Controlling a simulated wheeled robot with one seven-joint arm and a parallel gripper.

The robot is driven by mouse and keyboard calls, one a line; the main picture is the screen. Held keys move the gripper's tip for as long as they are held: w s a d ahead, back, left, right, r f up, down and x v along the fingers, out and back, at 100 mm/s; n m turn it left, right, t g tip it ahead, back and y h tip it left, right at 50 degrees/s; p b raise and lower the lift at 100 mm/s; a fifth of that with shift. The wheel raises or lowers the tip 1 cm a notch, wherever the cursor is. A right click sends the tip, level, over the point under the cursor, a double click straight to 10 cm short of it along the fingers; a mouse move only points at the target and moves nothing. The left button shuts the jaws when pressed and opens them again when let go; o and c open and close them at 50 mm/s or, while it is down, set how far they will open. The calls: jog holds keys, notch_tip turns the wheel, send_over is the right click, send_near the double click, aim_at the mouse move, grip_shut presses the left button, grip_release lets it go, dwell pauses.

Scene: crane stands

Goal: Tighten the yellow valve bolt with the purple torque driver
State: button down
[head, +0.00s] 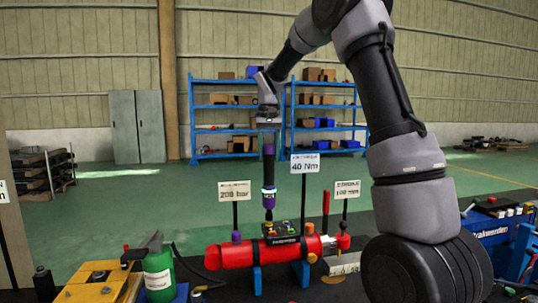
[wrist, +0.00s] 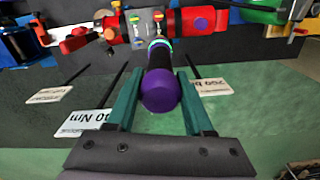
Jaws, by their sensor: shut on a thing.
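My gripper (head: 268,124) is shut on the purple torque driver (head: 268,176), which hangs upright with its tip down. In the wrist view the green fingers (wrist: 158,76) stand either side of the driver's purple end cap (wrist: 161,92). A glowing ring shows near the driver's lower end. The tip is over or just beside the dark valve block (head: 283,240) on the red cylinder (head: 236,255); I cannot tell whether it touches. Small coloured bolts sit on the block, with a yellowish one in the wrist view (wrist: 134,19). The driver partly hides that area.
Signs on posts read 200 bar (head: 234,191), 40 Nm (head: 305,163) and another at right (head: 347,189). A green bottle (head: 158,272) and yellow box (head: 92,283) stand at left. A blue stand (head: 257,279) supports the cylinder. Blue shelves (head: 210,117) are far behind.

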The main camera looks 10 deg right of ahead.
aim_at(269, 145)
jog(key=shift+f, duration=1.1)
dwell(3.2)
jog(key=shift+r, duration=2.65)
